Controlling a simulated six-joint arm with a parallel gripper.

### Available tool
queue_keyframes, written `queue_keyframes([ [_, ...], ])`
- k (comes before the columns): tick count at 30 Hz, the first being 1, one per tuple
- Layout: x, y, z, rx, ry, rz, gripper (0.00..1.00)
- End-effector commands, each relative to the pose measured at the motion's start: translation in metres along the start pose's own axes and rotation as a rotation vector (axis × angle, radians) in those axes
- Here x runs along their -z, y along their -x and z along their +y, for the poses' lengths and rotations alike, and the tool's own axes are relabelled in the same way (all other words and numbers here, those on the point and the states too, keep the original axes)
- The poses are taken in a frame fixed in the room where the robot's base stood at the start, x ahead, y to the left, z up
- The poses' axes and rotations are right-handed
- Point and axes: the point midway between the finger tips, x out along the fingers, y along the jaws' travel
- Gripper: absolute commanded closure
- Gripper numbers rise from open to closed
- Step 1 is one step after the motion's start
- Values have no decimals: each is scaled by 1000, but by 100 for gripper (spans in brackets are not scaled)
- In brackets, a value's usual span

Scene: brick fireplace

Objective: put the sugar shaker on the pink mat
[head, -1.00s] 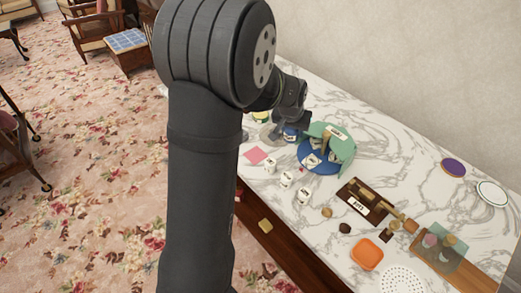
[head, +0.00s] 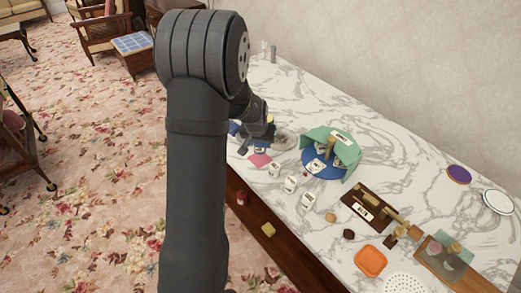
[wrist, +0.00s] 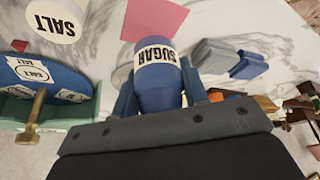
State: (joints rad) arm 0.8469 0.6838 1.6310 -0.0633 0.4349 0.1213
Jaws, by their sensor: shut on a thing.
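The sugar shaker (wrist: 158,82) is blue with a white SUGAR label, seen in the wrist view. My gripper (wrist: 158,92) is shut on it, with one blue finger on each side. The pink mat (wrist: 154,18) lies flat on the marble, beyond the shaker in the wrist view, with its visible part bare. In the head view the mat (head: 260,160) lies near the counter's front edge, just below my gripper. There, my arm partly covers the area, and I cannot clearly make out the shaker.
White shakers (head: 290,183) stand in a row right of the mat; one reads SALT (wrist: 53,20). A blue turntable (head: 314,173) with a green cover (head: 338,143) stands behind them. Grey (wrist: 212,54) and blue (wrist: 249,65) blocks lie right of the mat in the wrist view.

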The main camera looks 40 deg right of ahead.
Motion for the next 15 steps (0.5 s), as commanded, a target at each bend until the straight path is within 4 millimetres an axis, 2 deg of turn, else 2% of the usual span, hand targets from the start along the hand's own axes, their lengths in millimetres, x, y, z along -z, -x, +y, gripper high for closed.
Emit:
queue_keyframes([
  [9,-15,-36,0,0,-1,-3,86],
  [15,-15,-36,0,0,-1,0,86],
])
